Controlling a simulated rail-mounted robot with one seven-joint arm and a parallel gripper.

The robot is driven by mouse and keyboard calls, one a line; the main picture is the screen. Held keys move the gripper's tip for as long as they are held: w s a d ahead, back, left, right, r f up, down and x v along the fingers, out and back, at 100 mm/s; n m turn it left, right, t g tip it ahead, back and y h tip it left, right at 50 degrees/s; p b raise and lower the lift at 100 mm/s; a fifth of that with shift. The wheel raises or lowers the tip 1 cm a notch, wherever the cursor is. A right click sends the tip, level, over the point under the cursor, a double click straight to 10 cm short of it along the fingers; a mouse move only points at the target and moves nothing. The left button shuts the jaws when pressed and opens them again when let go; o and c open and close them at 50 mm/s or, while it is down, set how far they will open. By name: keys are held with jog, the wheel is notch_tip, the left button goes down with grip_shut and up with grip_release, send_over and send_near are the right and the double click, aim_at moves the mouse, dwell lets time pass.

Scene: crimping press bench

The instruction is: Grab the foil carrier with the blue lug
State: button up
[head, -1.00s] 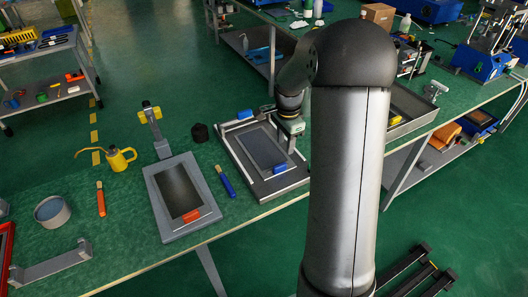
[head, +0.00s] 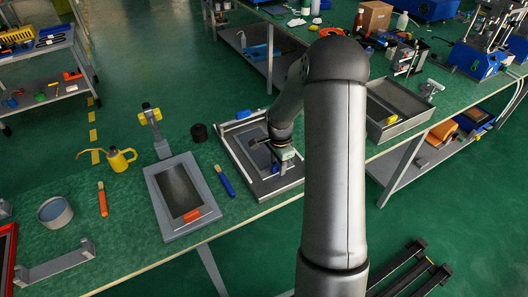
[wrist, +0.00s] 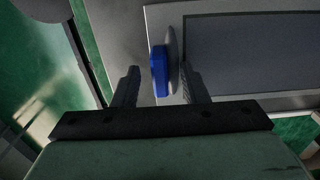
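The foil carrier is a grey-framed plate with a dark panel (head: 250,143), lying in a grey tray-like fixture (head: 234,160) on the green bench. In the wrist view its blue lug (wrist: 158,70) stands on the near end of the carrier's frame (wrist: 165,22). My gripper (wrist: 159,78) is open, with one finger on each side of the lug. The right finger is closer to the lug than the left; whether it touches cannot be told. In the head view my gripper (head: 278,166) is low over the carrier's front right part and largely hides the lug.
A similar carrier with an orange lug (head: 192,216) lies to the left. A blue-handled tool (head: 224,181) lies between the two. An open metal tray (head: 400,122) is on the right.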

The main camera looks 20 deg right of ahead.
jog(key=shift+c, duration=0.3)
grip_shut()
jog(key=shift+r, duration=0.1)
